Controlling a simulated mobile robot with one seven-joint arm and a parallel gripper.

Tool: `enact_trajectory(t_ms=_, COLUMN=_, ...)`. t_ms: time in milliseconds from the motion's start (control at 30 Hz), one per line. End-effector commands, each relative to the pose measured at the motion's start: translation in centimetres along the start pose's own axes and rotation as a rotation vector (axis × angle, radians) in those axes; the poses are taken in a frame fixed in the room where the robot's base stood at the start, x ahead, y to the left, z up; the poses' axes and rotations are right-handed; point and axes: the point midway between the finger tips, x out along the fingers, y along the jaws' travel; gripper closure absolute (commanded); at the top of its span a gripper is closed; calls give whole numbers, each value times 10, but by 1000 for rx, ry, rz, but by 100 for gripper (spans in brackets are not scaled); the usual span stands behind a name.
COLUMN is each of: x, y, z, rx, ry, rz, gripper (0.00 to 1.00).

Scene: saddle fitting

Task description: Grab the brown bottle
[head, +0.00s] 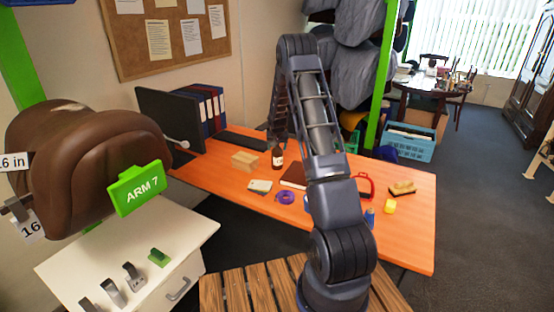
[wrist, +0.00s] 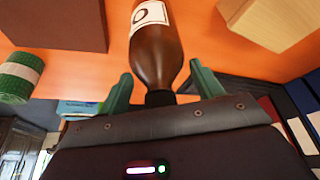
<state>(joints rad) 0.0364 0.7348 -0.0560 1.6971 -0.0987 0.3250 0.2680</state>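The brown bottle (head: 277,158) stands upright on the orange table (head: 412,225), with a pale label on its body. In the wrist view the brown bottle (wrist: 157,55) shows with its label at the top edge and its dark cap toward my gripper (wrist: 162,88). The two green fingers are open, one on each side of the bottle's neck, with a visible gap on both sides. In the head view my gripper is at the bottle's top, partly hidden behind my arm.
A wooden block (head: 245,160) is close left of the bottle and a dark red-brown book or box (head: 293,175) close right. A purple ring (head: 286,197) and a pale flat item (head: 260,186) lie in front. Binders (head: 207,108) and a monitor (head: 170,118) stand behind left.

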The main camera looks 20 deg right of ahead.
Motion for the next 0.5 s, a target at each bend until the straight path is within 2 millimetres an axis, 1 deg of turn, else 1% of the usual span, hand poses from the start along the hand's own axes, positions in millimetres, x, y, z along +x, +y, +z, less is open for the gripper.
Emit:
enact_trajectory(t_ms=33, x=0, y=0, z=0, rx=0, ry=0, rz=0, gripper=44)
enact_trajectory(t_ms=300, x=0, y=0, z=0, rx=0, ry=0, rz=0, gripper=96)
enact_trajectory(t_ms=500, x=-1, y=0, z=0, rx=0, ry=1, rz=0, gripper=96)
